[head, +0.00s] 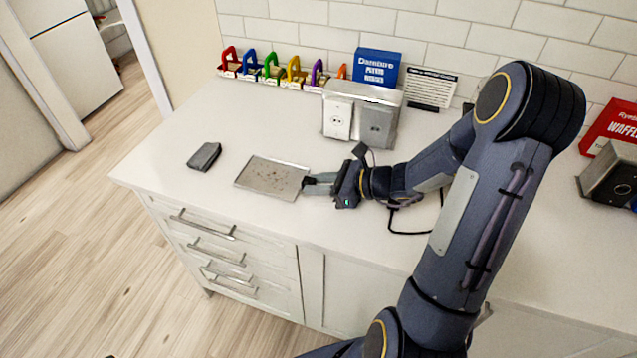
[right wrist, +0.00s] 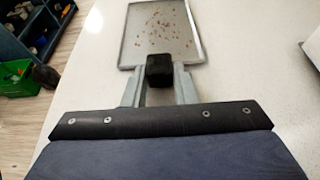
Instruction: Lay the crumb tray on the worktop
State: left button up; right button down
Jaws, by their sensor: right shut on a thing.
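The crumb tray (head: 272,177) is a flat, shallow metal tray over the white worktop (head: 225,225), left of the toaster. Brown crumbs lie on the tray (right wrist: 160,32) in the right wrist view. My right gripper (head: 311,183) is shut on the tray's right-hand edge. The tray looks level and close to the worktop; I cannot tell whether it touches. My left gripper is not in view.
A dark grey sponge or cloth (head: 204,156) lies left of the tray. Coloured padlock-like items (head: 270,68), a blue box (head: 378,67) and a sign (head: 430,88) line the wall. A red box (head: 612,127) is at the far right. The worktop's front left is clear.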

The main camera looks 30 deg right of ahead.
jog(key=c, duration=1.2)
grip_release()
jog(key=shift+f, duration=0.1)
